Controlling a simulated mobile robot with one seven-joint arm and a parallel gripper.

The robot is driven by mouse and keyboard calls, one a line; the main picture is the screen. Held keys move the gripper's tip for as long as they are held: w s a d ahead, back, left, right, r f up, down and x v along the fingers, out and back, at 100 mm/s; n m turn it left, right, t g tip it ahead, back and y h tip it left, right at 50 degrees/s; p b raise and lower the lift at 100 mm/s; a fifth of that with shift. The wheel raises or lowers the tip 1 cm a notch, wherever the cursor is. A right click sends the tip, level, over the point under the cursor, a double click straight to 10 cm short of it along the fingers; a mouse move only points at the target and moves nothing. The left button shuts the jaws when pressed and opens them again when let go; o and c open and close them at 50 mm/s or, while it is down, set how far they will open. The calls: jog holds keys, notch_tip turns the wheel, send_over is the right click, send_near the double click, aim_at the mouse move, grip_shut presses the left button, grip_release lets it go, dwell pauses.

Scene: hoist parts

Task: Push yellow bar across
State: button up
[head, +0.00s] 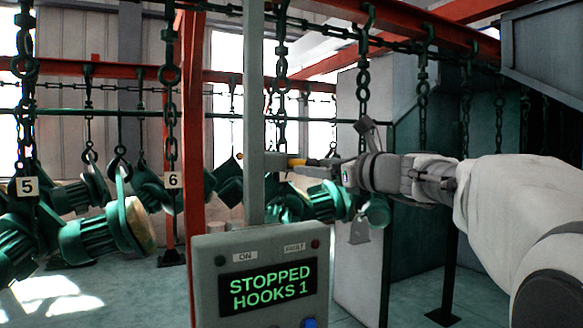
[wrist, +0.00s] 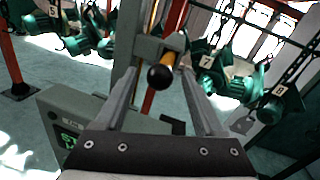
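The yellow bar (head: 296,162) shows as a short yellow piece at the grey bracket on the post in the head view. In the wrist view the yellow bar (wrist: 167,58) runs from the bracket toward my camera, with a black ball knob (wrist: 160,77) at its near end. My gripper (head: 318,166) is just right of the bar in the head view. In the wrist view my gripper (wrist: 162,80) is open, with the knob between its spread fingers. I cannot tell whether either finger touches it.
A grey control box (head: 262,275) below the bracket reads "STOPPED HOOKS 1". A grey post (head: 253,100) rises behind it, next to a red upright (head: 191,130). Green motor-like parts (head: 110,232) hang from chains at left and behind. A grey cabinet (head: 360,250) stands behind my arm.

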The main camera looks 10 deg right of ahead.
grip_shut()
dwell(1.3)
